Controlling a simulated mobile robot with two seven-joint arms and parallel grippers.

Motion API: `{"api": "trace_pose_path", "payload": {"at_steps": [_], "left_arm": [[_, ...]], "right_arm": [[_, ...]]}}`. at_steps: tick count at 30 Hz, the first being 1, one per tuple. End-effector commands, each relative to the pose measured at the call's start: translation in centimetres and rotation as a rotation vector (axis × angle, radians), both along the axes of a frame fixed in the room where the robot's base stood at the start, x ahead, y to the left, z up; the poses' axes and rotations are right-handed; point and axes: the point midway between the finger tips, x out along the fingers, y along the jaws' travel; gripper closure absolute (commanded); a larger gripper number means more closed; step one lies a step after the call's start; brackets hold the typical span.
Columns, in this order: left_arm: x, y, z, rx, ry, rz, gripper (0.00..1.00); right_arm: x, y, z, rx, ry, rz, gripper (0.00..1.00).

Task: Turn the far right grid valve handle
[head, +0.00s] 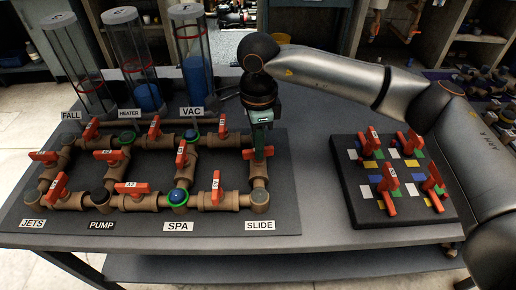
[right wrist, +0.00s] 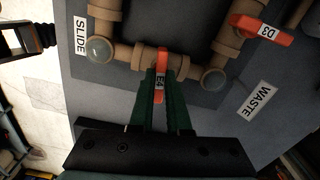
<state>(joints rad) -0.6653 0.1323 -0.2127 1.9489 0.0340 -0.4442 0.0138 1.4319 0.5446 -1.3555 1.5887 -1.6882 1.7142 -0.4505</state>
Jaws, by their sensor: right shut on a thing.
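The valve grid of brown pipes (head: 132,202) with several red handles lies on a dark board on the table. The far right handle, labelled E4 (right wrist: 159,84), sits on the pipe run above the SLIDE sign (head: 259,225) and lies roughly across its pipe. In the head view it is mostly hidden by my right gripper (head: 261,156), which reaches down from above. In the right wrist view the green fingers of my right gripper (right wrist: 163,88) are closed on both sides of the E4 handle.
A dark board with red handles and coloured squares (head: 362,208) stands to the right. Three clear cylinders (head: 196,60) with some blue inside stand at the back left. Handle D3 (right wrist: 262,31) and the WASTE sign (right wrist: 252,99) are close to E4.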

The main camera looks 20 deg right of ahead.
Motion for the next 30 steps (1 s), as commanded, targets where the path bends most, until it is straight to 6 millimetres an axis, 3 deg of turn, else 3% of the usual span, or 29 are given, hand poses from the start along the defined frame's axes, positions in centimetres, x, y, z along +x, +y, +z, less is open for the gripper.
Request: {"api": "trace_pose_path", "payload": {"at_steps": [12,28,29,30], "left_arm": [[0.75,-0.16,-0.32,-0.001,-0.011,-0.006,0.5],[0.62,-0.25,-0.35,-0.001,-0.008,-0.009,0.5],[0.6,-0.26,-0.36,-0.001,-0.007,-0.009,0.5],[0.55,-0.26,-0.38,-0.002,-0.006,-0.009,0.5]], "right_arm": [[0.06,-0.14,0.03,-0.003,-0.001,-0.18,1.0],[0.06,-0.16,0.08,-0.003,-0.001,-0.203,1.0],[0.06,-0.16,0.08,-0.003,-0.001,-0.203,0.83],[0.06,-0.15,0.08,-0.003,-0.001,-0.202,0.78]]}}
